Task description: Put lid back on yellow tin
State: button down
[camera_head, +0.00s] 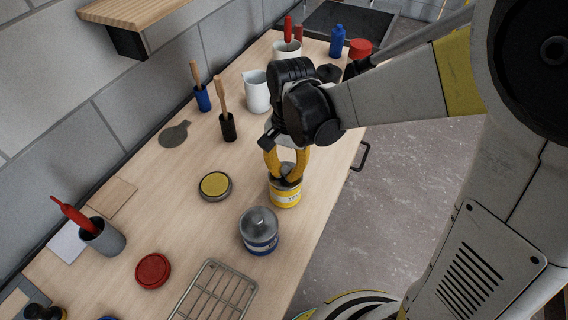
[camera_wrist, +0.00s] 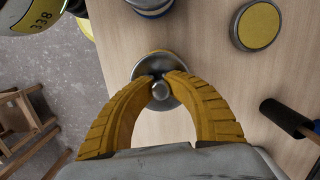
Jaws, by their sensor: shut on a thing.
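The yellow tin (camera_head: 286,198) stands near the front edge of the bench in the head view, with a pale label band. My gripper (camera_head: 287,177) is directly above it, pointing down, with its yellow fingers closed around a lid's knob. In the wrist view my gripper (camera_wrist: 160,82) pinches the knob of a round silver lid (camera_wrist: 160,101). The lid is over the tin's mouth and hides most of it. I cannot tell whether it is fully seated or slightly raised.
A blue-banded tin (camera_head: 259,238) with a silver top stands nearby. A yellow-topped disc (camera_head: 215,185), a red disc (camera_head: 153,270) and a wire rack (camera_head: 215,293) lie around. A black brush holder (camera_head: 228,127) and white jug (camera_head: 256,92) stand further back.

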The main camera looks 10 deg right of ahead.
dwell(0.4)
jog(key=c, duration=0.8)
grip_release()
jog(key=shift+r+p, duration=2.65)
jog(key=shift+r, duration=0.9)
jog(key=s+d+n+t+b, duration=0.2)
jog(key=d, duration=0.2)
jog(key=s+d+r+n+t+b, duration=0.1)
jog(key=s+d+n+t+b, duration=0.1)
jog(key=d+t+b, duration=0.1)
jog(key=s+d+r+n+t+b, duration=0.1)
jog(key=s+d+t+b, duration=0.1)
jog(key=d, duration=0.3)
jog(key=shift+s+d+r+n+t+h+b, duration=0.2)
jog(key=shift+s+d+n+t+h+b, duration=0.2)
jog(key=shift+t, duration=0.2)
